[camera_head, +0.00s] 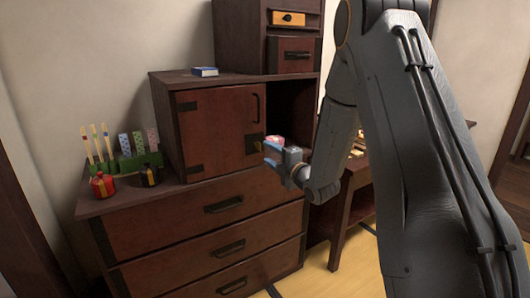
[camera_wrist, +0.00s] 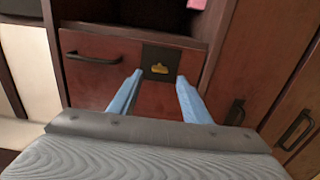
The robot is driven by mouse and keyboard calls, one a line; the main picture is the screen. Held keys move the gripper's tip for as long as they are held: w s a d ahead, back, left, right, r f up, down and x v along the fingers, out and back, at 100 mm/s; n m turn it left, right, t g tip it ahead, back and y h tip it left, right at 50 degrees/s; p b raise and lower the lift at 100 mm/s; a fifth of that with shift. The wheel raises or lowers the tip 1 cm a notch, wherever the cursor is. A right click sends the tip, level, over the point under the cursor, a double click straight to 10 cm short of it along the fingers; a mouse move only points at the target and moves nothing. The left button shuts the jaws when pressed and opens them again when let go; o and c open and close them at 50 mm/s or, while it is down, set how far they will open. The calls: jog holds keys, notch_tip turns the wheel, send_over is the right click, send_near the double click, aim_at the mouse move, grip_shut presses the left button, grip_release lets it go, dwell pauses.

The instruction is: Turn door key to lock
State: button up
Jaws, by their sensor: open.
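A small yellow key (camera_wrist: 158,69) sits in a dark square lock plate (camera_wrist: 160,54) on the reddish-brown cabinet door (camera_wrist: 75,85). In the wrist view my gripper (camera_wrist: 158,80) is open, with its pale blue fingers on either side of the key and apart from it. Whether the fingertips reach as far out as the key is hard to tell. In the head view my gripper (camera_head: 268,154) is at the lower right corner of the cabinet door (camera_head: 215,125). A bit of yellow (camera_head: 258,145) shows beside it. The door looks closed.
A black door handle (camera_head: 256,108) is above the lock plate. An open compartment to the right holds a pink item (camera_head: 274,141). Wide drawers (camera_head: 220,215) are below. Green holder (camera_head: 140,162), red jar (camera_head: 103,185) and dark jar (camera_head: 149,176) stand at the left.

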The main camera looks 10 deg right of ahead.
jog(key=shift+v, duration=1.25)
jog(key=s+a+f+m+g+h+p, duration=0.1)
jog(key=s+m+g, duration=0.7)
jog(key=s, duration=1.2)
jog(key=s+a+f+m+g+h+p, duration=0.1)
jog(key=s+m+g+h+p, duration=0.3)
jog(key=s+m+g, duration=0.5)
jog(key=s+a+m+p, duration=0.1)
jog(key=s+m, duration=0.3)
jog(key=s, duration=0.7)
jog(key=shift+s+m+h, duration=0.15)
jog(key=shift+m+h, duration=0.15)
jog(key=shift+m, duration=0.1)
jog(key=shift+a, duration=0.1)
